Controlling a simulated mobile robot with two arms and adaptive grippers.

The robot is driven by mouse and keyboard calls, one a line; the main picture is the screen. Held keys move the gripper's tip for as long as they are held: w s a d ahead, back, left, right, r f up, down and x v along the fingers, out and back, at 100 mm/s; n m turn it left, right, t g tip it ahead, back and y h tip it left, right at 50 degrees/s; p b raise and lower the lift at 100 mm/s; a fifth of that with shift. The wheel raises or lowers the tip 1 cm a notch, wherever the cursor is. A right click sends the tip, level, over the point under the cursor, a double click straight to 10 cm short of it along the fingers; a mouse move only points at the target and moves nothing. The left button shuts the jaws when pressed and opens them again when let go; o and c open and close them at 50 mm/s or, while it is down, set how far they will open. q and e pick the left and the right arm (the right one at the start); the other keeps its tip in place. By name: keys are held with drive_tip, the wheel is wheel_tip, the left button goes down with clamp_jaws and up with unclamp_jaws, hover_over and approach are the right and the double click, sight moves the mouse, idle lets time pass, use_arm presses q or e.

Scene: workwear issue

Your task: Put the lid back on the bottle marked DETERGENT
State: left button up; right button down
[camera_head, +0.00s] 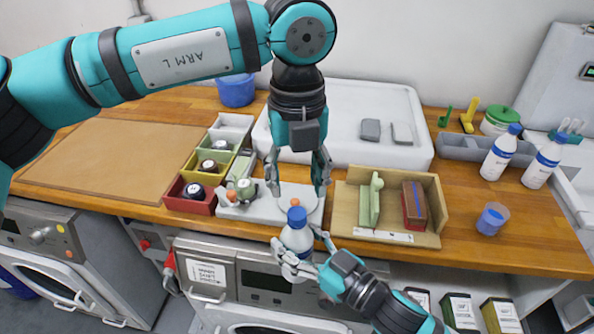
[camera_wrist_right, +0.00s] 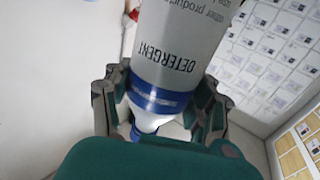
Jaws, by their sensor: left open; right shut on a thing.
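The bottle marked DETERGENT (camera_wrist_right: 172,60) is white with a blue band. I cannot tell how firmly the lid sits. My right gripper (camera_head: 302,254) is shut around the bottle's body; its fingers also flank it in the right wrist view (camera_wrist_right: 160,105).
A grey holder (camera_head: 262,208) with orange pieces lies behind the bottle. Coloured bins (camera_head: 189,205) stand left, a wooden tray (camera_head: 431,234) right. The brown board (camera_head: 110,160) is clear.

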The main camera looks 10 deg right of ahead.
sight(296, 213)
use_arm(q)
wheel_tip(296, 213, down, 7)
drive_tip(key=shift+f, duration=0.1)
idle(0.3)
